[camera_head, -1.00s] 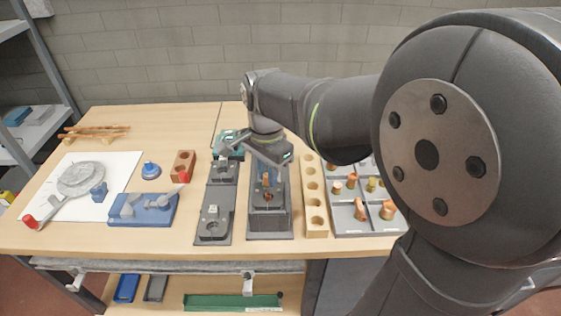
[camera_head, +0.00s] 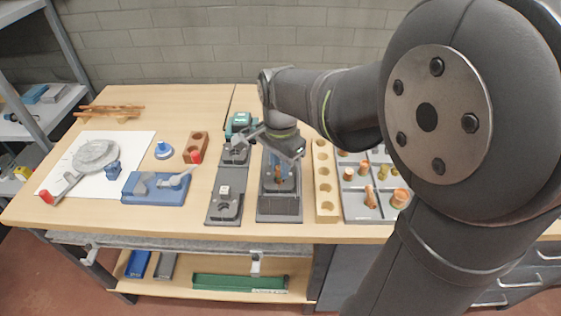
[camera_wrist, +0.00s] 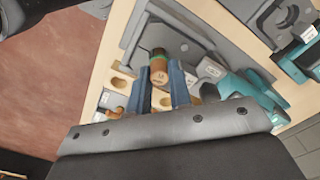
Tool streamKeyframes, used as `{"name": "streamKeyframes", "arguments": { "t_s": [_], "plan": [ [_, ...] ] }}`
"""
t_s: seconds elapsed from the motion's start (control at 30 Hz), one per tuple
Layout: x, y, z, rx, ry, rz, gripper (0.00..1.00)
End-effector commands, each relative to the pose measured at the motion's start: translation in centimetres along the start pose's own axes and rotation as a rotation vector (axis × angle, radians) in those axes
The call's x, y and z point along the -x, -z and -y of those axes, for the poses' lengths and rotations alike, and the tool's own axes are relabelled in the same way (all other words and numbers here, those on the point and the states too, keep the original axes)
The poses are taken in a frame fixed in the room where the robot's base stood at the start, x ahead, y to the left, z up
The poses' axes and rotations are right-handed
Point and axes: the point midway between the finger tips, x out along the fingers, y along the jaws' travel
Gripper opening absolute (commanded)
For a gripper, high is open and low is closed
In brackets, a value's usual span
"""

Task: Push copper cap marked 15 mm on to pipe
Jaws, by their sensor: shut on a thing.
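My gripper (camera_wrist: 161,76) has two blue fingers and is shut on a copper cap (camera_wrist: 158,73). In the wrist view the cap lies between the fingertips, with a small dark mark on its face that I cannot read for certain. A greenish ring shows at the cap's far end. In the head view my gripper (camera_head: 280,172) is over a dark grey fixture (camera_head: 280,207) near the middle of the bench. The pipe is not clearly seen, and I cannot tell whether the cap touches it.
A wooden block with holes (camera_head: 325,180) stands close to the right of the fixture. Beyond it is a grey divided tray (camera_head: 357,212) with several copper and brass fittings. A second grey fixture (camera_head: 225,205) is close on the left.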

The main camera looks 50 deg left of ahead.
Motion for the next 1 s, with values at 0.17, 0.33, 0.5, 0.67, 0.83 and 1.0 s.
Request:
{"name": "streamKeyframes", "arguments": {
  "t_s": [0.17,0.33,0.5,0.67,0.83,1.0],
  "plan": [
    [0.0,0.0,0.0,0.0,0.0,0.0,0.0],
    [0.0,0.0,0.0,0.0,0.0,0.0,0.0],
    [-0.1,0.0,0.0,0.0,0.0,0.0,0.0],
    [-0.4,0.0,0.0,0.0,-0.001,0.0,0.0],
    [-0.8,0.0,0.0,0.0,-0.001,0.001,0.0],
    [-1.1,0.0,0.0,0.0,-0.001,0.001,0.0]
  ]
}}
